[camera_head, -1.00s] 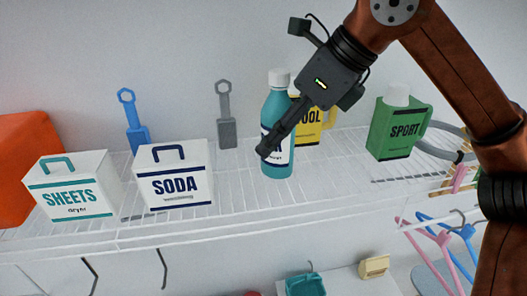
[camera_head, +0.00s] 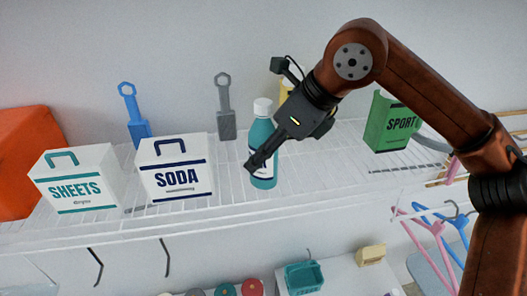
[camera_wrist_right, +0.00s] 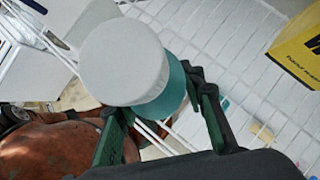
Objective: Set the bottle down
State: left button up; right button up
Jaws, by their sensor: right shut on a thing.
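The teal bottle (camera_head: 262,138) with a white cap and white label is upright at the wire shelf (camera_head: 330,178), right of the SODA box (camera_head: 175,168). My right gripper (camera_head: 257,160) is shut on the bottle from the right and covers part of its label. The right wrist view looks down on the white cap (camera_wrist_right: 125,60), with the gripper fingers (camera_wrist_right: 160,125) on either side of the teal body. I cannot tell if the bottle's base touches the shelf wires. My left gripper is not in view.
A SHEETS box (camera_head: 75,180), a blue tool (camera_head: 132,115) and a grey tool (camera_head: 225,105) are left of the bottle. A green SPORT jug (camera_head: 392,122) stands right, and a yellow container (camera_wrist_right: 300,45) is close behind the gripper. Bare shelf lies between bottle and jug.

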jog(key=o, duration=1.3)
jog(key=shift+o, duration=0.2)
jog(key=shift+d, duration=0.1)
jog(key=shift+r, duration=0.35)
jog(key=b+v, duration=0.2)
jog(key=v, duration=0.9)
jog(key=shift+d+r, duration=0.15)
jog(key=shift+d, duration=0.05)
jog(key=shift+s, duration=0.1)
